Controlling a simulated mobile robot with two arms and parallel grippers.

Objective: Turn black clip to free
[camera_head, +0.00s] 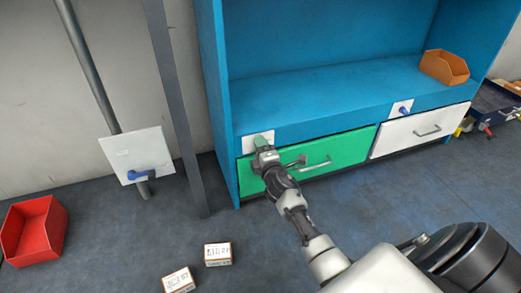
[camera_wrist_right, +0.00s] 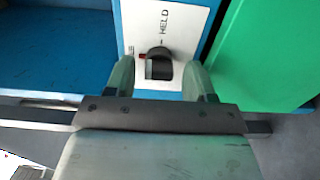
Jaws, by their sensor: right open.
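The black clip (camera_wrist_right: 158,65) is a short dark knob on a white plate (camera_wrist_right: 178,25), with a small red mark beside it. The plate is printed HELD, and part of another word shows at its left edge. My right gripper (camera_wrist_right: 158,72) is open, its pale green fingers on either side of the clip; whether they touch it I cannot tell. In the head view my right gripper (camera_head: 262,144) is at the white plate (camera_head: 247,147) above the green drawer, and it hides the clip there. My left gripper is not in view.
The green drawer (camera_head: 340,150) and a white drawer (camera_head: 400,141) sit under the blue shelf (camera_head: 320,88). A blue knob (camera_head: 404,110) is on another plate. An orange bin (camera_head: 444,67), a red bin (camera_head: 35,230) and two small boxes (camera_head: 217,254) (camera_head: 178,281) stand around.

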